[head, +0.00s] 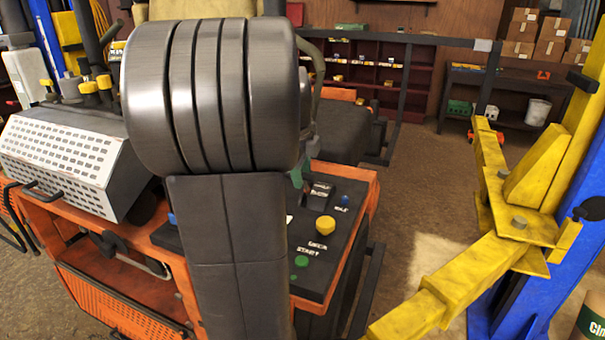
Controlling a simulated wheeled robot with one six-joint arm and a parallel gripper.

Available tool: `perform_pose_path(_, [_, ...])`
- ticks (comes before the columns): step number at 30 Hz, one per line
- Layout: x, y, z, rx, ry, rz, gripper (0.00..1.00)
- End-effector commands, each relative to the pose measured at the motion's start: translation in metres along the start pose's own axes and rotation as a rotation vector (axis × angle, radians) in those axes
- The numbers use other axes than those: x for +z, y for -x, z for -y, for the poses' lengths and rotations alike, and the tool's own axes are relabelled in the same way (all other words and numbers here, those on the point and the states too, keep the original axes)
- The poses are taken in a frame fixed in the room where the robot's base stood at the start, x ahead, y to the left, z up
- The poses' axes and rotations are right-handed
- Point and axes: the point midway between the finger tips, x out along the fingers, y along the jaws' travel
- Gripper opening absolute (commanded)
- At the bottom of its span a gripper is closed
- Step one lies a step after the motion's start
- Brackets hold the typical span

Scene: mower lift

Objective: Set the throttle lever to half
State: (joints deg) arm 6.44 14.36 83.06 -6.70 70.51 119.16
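The orange mower's dark control panel (335,243) is in the middle of the head view. It carries a yellow knob (325,225), a green button (301,261), a blue knob (345,200) and a black switch or slot (318,190). Another blue knob (172,218) shows at its left side. A small green part (297,177) shows beside my arm; I cannot tell whether it belongs to a lever. My own dark arm covers the panel's middle. I cannot make out the throttle lever or its setting. My gripper is not in view.
A yellow lift arm (470,265) on a blue post (560,260) stands close at the right. A grey perforated cover (65,160) is at the left. The mower's dark seat (345,130) is behind the panel. Open floor (425,180) lies between mower and lift.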

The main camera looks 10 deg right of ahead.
Motion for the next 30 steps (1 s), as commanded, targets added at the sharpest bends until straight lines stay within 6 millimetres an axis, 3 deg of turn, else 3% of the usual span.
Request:
perform_pose_path(6, [0.0, -0.014, 0.0, -0.001, 0.0, 0.0, 0.38])
perform_pose_path(14, [0.0, -0.015, 0.0, -0.001, 0.0, 0.001, 0.38])
perform_pose_path(20, [0.0, -0.015, 0.0, -0.001, 0.0, 0.0, 0.0])
perform_pose_path(26, [0.0, -0.015, 0.0, 0.001, -0.001, 0.0, 0.0])
perform_pose_path(30, [0.0, -0.012, 0.011, 0.002, -0.002, -0.001, 0.0])
